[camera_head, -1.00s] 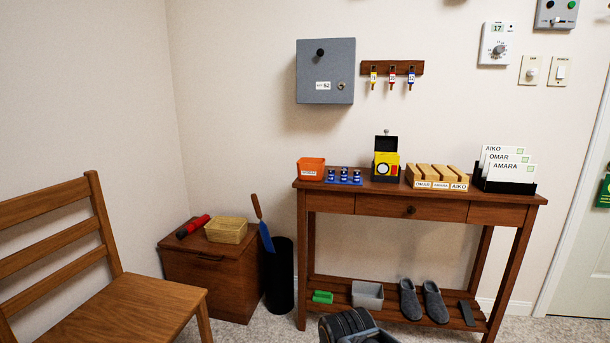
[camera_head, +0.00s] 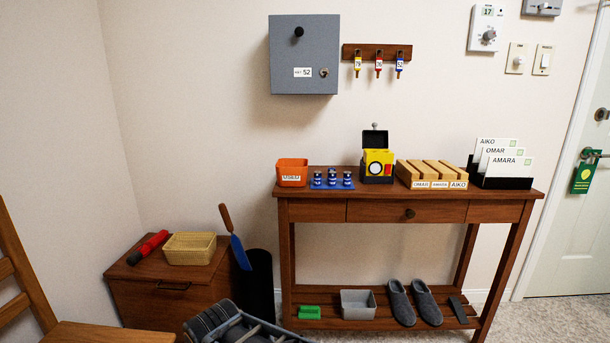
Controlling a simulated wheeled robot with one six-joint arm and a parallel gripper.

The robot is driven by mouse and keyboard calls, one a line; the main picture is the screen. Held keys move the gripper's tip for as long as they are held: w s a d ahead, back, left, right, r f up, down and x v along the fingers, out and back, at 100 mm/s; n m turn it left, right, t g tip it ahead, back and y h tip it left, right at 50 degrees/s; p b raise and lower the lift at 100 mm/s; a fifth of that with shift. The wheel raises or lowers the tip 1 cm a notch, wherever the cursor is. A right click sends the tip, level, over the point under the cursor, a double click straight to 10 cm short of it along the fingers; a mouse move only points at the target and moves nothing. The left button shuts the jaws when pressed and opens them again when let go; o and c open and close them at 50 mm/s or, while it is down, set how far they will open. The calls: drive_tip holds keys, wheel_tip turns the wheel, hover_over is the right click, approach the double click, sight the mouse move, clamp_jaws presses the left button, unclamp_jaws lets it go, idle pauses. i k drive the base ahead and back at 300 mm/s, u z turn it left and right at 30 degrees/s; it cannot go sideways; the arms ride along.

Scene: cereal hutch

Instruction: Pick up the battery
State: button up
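Three small dark-blue cylinders with pale bands, which look like batteries (camera_head: 332,177), stand upright in a blue holder (camera_head: 333,186) on the console table (camera_head: 305,204). They sit between an orange bin (camera_head: 291,172) and a yellow-and-black box (camera_head: 378,168) with its lid up. A dark ribbed part of my arm with grey bars shows at the bottom edge, low in front of the table and well apart from the batteries. I cannot make out my gripper's fingertips.
Wooden blocks with name labels (camera_head: 431,172) and a black card rack (camera_head: 501,182) stand further right. A chest (camera_head: 140,272), a dark bin (camera_head: 260,285) with a blue-bladed tool and a chair (camera_head: 20,270) are at left. Slippers (camera_head: 413,302) lie on the lower shelf.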

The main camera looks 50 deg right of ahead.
sight(333, 174)
drive_tip(key=z, duration=0.35)
drive_tip(key=i, duration=0.7)
drive_tip(key=z, duration=0.6)
